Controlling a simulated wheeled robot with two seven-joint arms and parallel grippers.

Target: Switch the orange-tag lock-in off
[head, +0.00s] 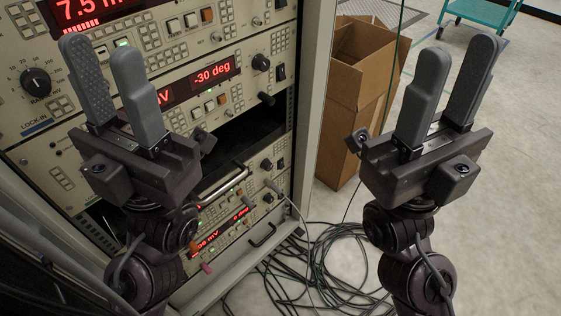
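Several cream lock-in units fill the rack at left. The top lock-in (190,38) shows a red "7.5 m" readout. The one below it (235,95) reads "-30 deg" and has a dark rocker switch (281,72) at its right end. Smaller lit units (238,200) sit low in the rack. A small orange spot (193,246) shows near the lowest unit; I cannot tell whether it is a tag. My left gripper (101,55) is open and empty in front of the rack, hiding part of the panels. My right gripper (461,55) is open and empty, right of the cardboard box.
An open cardboard box (350,95) stands on the floor right of the rack post (315,90). Tangled black cables (325,265) lie at the rack's foot. A green cable hangs beside the box. A teal cart (480,12) stands far back. The floor at right is clear.

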